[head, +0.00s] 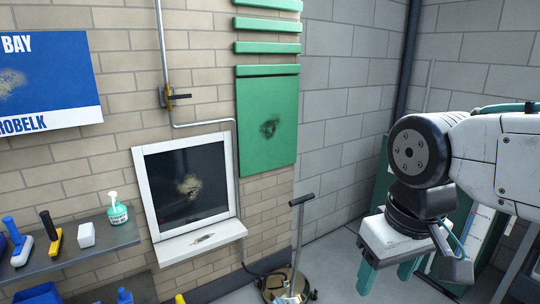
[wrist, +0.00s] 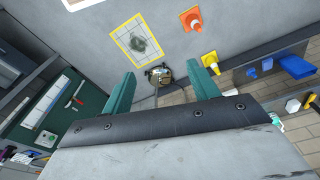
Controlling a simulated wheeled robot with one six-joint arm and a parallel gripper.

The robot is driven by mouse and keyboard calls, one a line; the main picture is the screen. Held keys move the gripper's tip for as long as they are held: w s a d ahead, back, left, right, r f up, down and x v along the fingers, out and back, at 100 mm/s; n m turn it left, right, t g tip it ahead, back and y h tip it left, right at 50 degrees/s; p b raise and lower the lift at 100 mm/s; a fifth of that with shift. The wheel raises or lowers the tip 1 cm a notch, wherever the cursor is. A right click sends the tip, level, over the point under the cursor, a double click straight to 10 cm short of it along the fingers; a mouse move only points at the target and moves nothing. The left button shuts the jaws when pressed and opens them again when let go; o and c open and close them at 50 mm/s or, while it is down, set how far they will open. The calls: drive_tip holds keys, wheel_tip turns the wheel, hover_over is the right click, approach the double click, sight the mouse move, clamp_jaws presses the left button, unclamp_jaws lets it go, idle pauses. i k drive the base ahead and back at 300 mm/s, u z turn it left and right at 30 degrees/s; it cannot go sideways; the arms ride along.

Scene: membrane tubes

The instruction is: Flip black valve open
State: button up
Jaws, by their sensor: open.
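The black valve handle (head: 179,96) sits on a brass valve body (head: 168,98) on the grey wall pipe (head: 162,45), left of centre in the head view. The handle points sideways to the right, across the upright pipe. My gripper (head: 387,274) hangs low at the right of the head view, well apart from the valve, with its teal fingers pointing down. The valve is not seen in the wrist view.
A white-framed window (head: 140,190) is below the valve, with a green panel (head: 268,110) to its right. A floor machine (head: 290,285) with an upright handle stands between my gripper and the wall. A shelf (head: 60,262) with brushes and a bottle is at left.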

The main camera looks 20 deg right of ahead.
sight(170, 97)
drive_tip(key=u, duration=0.5)
drive_tip(key=k, duration=0.6)
drive_tip(key=u, duration=1.1)
drive_tip(key=i, duration=0.9)
drive_tip(key=z, duration=0.45)
drive_tip(key=i, duration=0.75)
drive_tip(key=z, duration=0.65)
